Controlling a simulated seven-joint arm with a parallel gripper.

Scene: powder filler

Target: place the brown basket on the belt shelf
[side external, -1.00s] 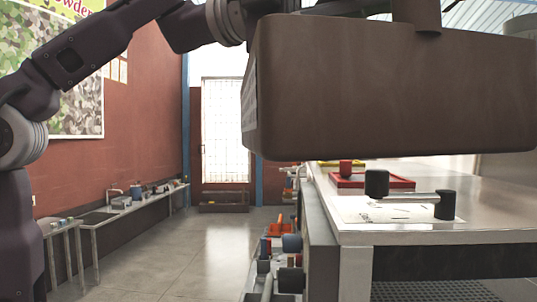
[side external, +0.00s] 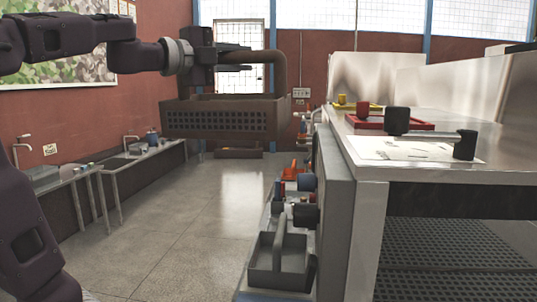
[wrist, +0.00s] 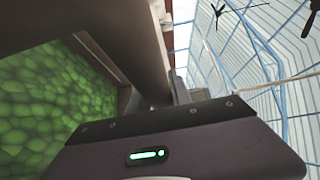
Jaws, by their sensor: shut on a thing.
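The brown basket (side external: 225,120) has a perforated side and a tall arched handle. It hangs roughly level over the aisle, left of the steel bench. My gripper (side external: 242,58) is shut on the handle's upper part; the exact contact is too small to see. In the wrist view a brown bar (wrist: 128,45), probably the handle, crosses beyond my gripper's housing. The basket's inside is hidden in the side view. A dark perforated surface (side external: 440,262) lies under the bench top, apart from the basket, and looks like the belt shelf.
The steel bench top (side external: 375,172) carries a red tray (side external: 395,123) and a black-ended lever (side external: 436,134). A grey tool caddy (side external: 280,262) stands on a low surface left of the bench. The floor aisle (side external: 185,235) is clear. Sink counters (side external: 105,165) line the left wall.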

